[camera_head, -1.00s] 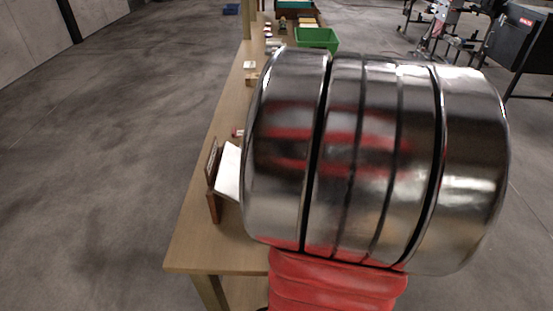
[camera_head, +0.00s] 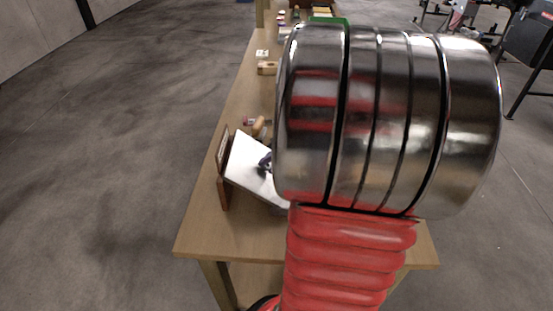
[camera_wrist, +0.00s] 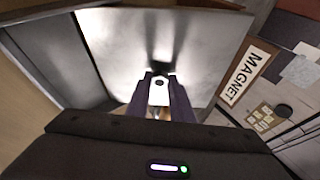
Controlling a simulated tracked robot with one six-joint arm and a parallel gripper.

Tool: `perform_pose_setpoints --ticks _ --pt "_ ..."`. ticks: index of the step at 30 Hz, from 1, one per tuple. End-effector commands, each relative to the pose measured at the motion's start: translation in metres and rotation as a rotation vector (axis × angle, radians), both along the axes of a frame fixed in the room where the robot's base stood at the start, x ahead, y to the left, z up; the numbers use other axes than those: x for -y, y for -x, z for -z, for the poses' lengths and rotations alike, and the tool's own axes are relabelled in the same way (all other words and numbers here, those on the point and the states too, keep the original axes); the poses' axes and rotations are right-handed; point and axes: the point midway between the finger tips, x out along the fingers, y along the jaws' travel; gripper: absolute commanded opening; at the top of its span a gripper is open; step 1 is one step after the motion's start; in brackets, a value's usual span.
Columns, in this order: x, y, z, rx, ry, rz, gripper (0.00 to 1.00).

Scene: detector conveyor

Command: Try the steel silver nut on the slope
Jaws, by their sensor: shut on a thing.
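The slope (camera_head: 247,160) is a pale, shiny tilted plate beside an upright brown board on the near end of the bench. It fills the upper middle of the wrist view (camera_wrist: 205,35). My gripper (camera_wrist: 159,88) is shut on a small pale silver piece with a dark hole, seemingly the steel silver nut (camera_wrist: 159,93). Its fingertips are in front of the plate, at or very near its surface; I cannot tell whether the nut touches it. In the head view my dark gripper (camera_head: 265,162) shows over the slope, and the nut cannot be made out.
A sign reading MAGNET (camera_wrist: 248,73) stands right of the slope in the wrist view. My arm covers much of the bench (camera_head: 205,238) in the head view. A wooden block (camera_head: 267,68), small items and a green bin (camera_head: 328,20) are farther back.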

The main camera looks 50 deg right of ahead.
Motion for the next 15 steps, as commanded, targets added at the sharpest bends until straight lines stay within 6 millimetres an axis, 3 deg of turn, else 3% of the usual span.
perform_pose_setpoints --ticks 8,9,15 --pt "-0.0003 -0.0005 0.0004 0.0 0.001 -0.001 0.0" --pt "-0.0003 -0.0005 0.0003 0.0 0.001 -0.001 0.22" --pt "-0.0006 -0.0006 0.0002 0.0 0.0 -0.001 0.36"
